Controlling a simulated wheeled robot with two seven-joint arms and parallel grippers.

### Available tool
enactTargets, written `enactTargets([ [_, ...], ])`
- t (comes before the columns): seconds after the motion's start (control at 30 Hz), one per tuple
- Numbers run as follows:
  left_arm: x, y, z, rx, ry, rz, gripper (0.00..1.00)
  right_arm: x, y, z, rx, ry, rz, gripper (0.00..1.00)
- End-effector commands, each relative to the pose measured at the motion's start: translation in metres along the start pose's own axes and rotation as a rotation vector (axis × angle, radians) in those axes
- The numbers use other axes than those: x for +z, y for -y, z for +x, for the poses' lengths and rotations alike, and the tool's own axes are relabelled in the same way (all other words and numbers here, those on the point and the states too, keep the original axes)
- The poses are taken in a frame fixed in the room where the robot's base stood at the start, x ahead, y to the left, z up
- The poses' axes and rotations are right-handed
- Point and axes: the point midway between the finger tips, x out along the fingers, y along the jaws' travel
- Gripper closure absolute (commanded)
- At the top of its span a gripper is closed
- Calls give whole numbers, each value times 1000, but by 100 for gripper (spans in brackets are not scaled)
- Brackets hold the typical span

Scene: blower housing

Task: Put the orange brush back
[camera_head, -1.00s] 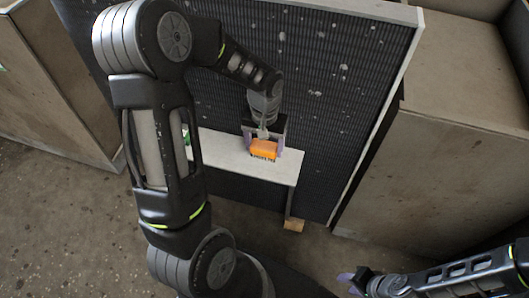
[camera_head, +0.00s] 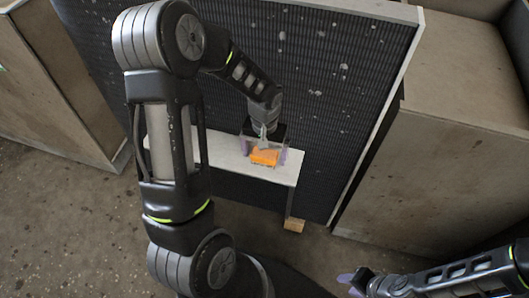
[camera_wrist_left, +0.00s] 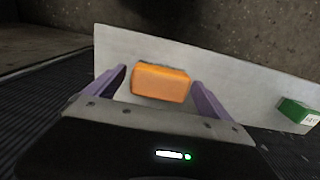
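The orange brush (camera_head: 264,157) rests on the light grey shelf (camera_head: 225,150) in front of the dark perforated panel. In the left wrist view, the brush (camera_wrist_left: 160,82) lies between two purple fingers, with a gap on each side. My left gripper (camera_head: 264,156) is open around it and appears not to touch it. The brush's bristles are not clearly visible now. My right gripper (camera_head: 350,283) is at the bottom right of the head view, far from the shelf; its finger opening is unclear.
A green box with a white label (camera_wrist_left: 298,112) sits near the shelf's other end in the left wrist view; my left arm hides it in the head view. The perforated panel (camera_head: 330,110) stands behind the shelf. Large brown boxes (camera_head: 460,150) stand at the sides.

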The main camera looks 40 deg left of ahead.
Motion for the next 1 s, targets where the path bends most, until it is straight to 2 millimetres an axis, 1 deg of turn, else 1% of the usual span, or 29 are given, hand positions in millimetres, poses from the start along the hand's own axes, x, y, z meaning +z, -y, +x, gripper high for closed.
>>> enactTargets([
  [0.27, 0, 0, -2, 0, 0, 0, 6, 0, 0, -1, 0, 0, 0, 64],
  [0.37, 0, 0, -6, 0, -1, 0, 6, 0, 1, -2, 0, 0, 0, 64],
  [0.43, -1, 0, -13, 0, -3, 0, 6, 0, 1, -2, 0, 0, 0, 64],
  [0.57, -1, 0, -34, 0, -5, -2, 6, 0, 1, -3, 0, 0, 0, 64],
  [0.83, -2, 0, -90, 1, -6, 0, 6, 0, 2, -5, 0, 0, 0, 64],
  [0.9, -1, 0, -102, 1, -5, 1, 6, 0, 2, -5, 0, 0, 0, 64],
  [1.0, -1, 0, -114, 1, -2, 0, 6, 0, 2, -5, 0, 0, 0, 64],
])
